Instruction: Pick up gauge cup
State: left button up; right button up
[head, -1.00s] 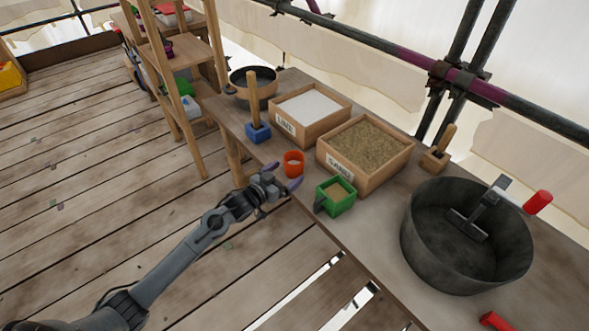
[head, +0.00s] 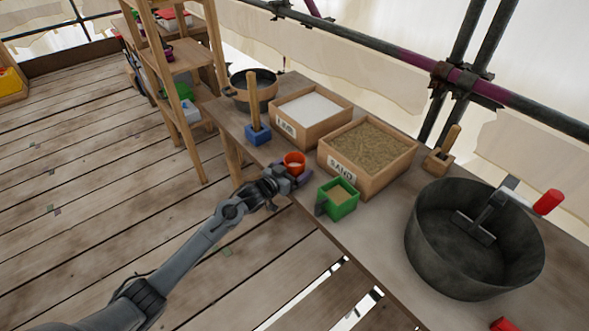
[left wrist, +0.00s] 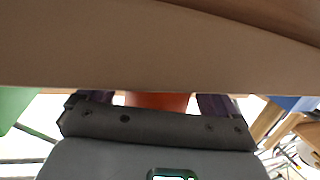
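The gauge cup, taken to be the small orange-red cup (head: 294,162), stands upright on the workbench (head: 377,231) near its front edge, with pale content inside. My left gripper (head: 298,177) is at the cup's near side, low by the bench edge. In the left wrist view, the orange cup (left wrist: 157,101) shows between the two purple fingers (left wrist: 157,104), with narrow light gaps on both sides. The gripper is open around or just before the cup; how deep the cup sits between the fingers is hidden. My right gripper is not in view.
A green box (head: 337,199) stands close on the right and a blue block with a wooden handle (head: 257,133) on the left. Lime (head: 310,108) and sand (head: 366,150) boxes stand behind. A big dark tub (head: 470,245) stands farther right.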

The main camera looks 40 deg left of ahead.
aim_at(297, 155)
pick_arm(q)
jog(key=c, duration=0.9)
jog(key=r+p, duration=0.2)
jog(key=p, duration=0.1)
jog(key=w+r+p, duration=0.1)
jog(key=r+p, duration=0.2)
jog(key=p, duration=0.1)
jog(key=shift+d+r+p, duration=0.15)
jog(key=shift+r+p, duration=0.15)
jog(key=shift+r, duration=0.05)
jog(key=d+f+p, duration=0.2)
jog(key=d, duration=0.1)
jog(key=d+f+p, duration=0.1)
jog(key=shift+d+p, duration=0.3)
jog(key=shift+p, duration=0.1)
jog(key=shift+w+d+r, duration=0.1)
jog(key=shift+d+r, duration=0.05)
jog(key=shift+d, duration=0.25)
